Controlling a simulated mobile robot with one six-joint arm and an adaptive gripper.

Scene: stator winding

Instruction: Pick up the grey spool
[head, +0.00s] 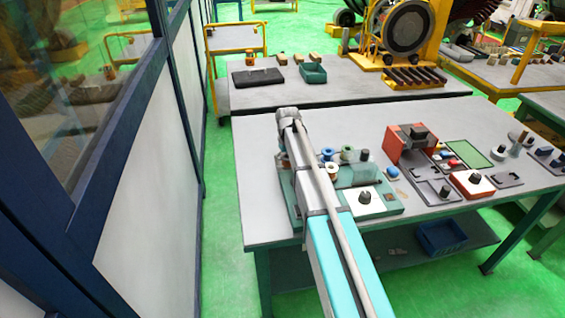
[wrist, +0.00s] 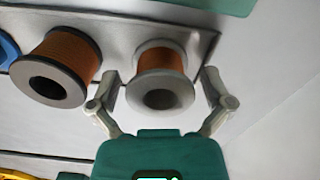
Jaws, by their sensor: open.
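A light grey spool (wrist: 162,92) with copper-coloured wire sits on a grey plate in the middle of the wrist view. My gripper (wrist: 159,80) is open, with one finger on each side of the spool's near flange. Nothing is held, and I cannot tell whether either finger touches it. A second copper-wound spool (wrist: 50,84) with a darker grey-brown flange is to its left. In the head view my arm covers this part of the bench, so the grey spool and the gripper are not clearly seen there.
A blue spool (wrist: 6,50) is at the wrist view's left edge. The head view shows a blue spool (head: 327,153) and a pale spool (head: 347,153) just right of my arm. A red fixture (head: 405,143) is further right.

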